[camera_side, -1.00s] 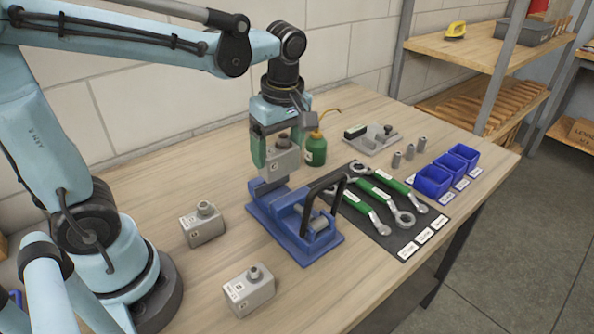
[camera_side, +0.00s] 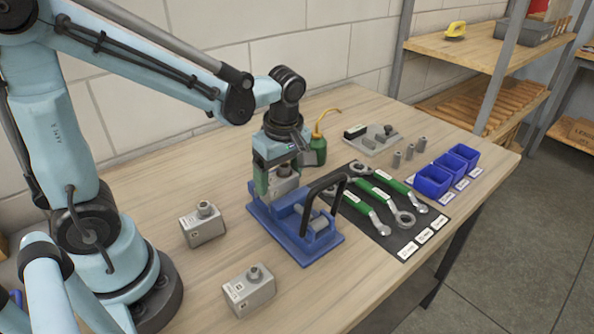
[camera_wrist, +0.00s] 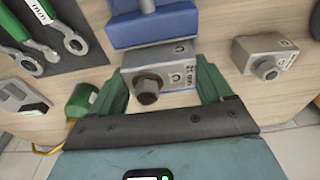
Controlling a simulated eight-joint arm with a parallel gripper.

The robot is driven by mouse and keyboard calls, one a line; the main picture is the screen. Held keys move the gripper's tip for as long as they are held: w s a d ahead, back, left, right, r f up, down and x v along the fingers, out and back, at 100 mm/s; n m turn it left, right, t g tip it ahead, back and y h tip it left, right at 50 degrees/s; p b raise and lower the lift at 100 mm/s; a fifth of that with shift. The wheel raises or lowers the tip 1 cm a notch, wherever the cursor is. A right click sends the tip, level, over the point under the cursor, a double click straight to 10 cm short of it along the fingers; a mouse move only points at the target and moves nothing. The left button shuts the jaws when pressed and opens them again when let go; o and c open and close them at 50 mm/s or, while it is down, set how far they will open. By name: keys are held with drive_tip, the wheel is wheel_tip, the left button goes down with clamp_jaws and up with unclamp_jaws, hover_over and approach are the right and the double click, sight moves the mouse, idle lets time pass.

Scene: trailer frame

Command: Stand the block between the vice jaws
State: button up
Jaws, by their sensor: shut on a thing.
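My gripper (camera_side: 279,184) is shut on a grey metal block (camera_side: 285,182) with a round boss on top. In the wrist view the block (camera_wrist: 176,68) sits between the two green fingers of my gripper (camera_wrist: 163,85). The blue vice (camera_side: 312,246) with a black handle lies on the bench. The block is low at the vice's back end, beside or between its jaws; the fingers hide which. The blue vice also shows in the wrist view (camera_wrist: 150,30), right against the block's far side in that picture. Whether the block touches the vice floor is hidden.
Two similar grey blocks stand left of the vice, one (camera_side: 203,225) further back and one (camera_side: 248,290) in front. A green oil can (camera_side: 316,152) stands close behind my gripper. Wrenches lie on a dark mat (camera_side: 408,243) to the right, with blue bins (camera_side: 433,181) beyond.

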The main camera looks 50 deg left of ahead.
sight(276, 185)
drive_tip(key=o, duration=1.3)
drive_tip(key=shift+f, duration=0.15)
drive_tip(key=r+m+t, duration=0.1)
drive_tip(key=r+m, duration=0.2)
drive_tip(key=s+d+r+m+t, duration=0.1)
drive_tip(key=r+m, duration=0.2)
drive_tip(key=s+r+m+t+h, duration=0.1)
drive_tip(key=r+m, duration=0.2)
drive_tip(key=shift+d+t, duration=0.25)
drive_tip(key=shift+t, duration=0.15)
drive_tip(key=m, duration=0.1)
drive_tip(key=f+m+t, duration=0.1)
drive_tip(key=m, duration=0.2)
drive_tip(key=shift+s+f+m+t+h, duration=0.2)
drive_tip(key=shift+s+m+t+h, duration=0.1)
drive_tip(key=shift+s+m, duration=0.1)
drive_tip(key=m+t, duration=0.1)
drive_tip(key=m, duration=0.1)
drive_tip(key=f+m, duration=0.1)
drive_tip(key=m, duration=0.1)
drive_tip(key=shift+s+f+t, duration=0.1)
drive_tip(key=shift+t, duration=0.3)
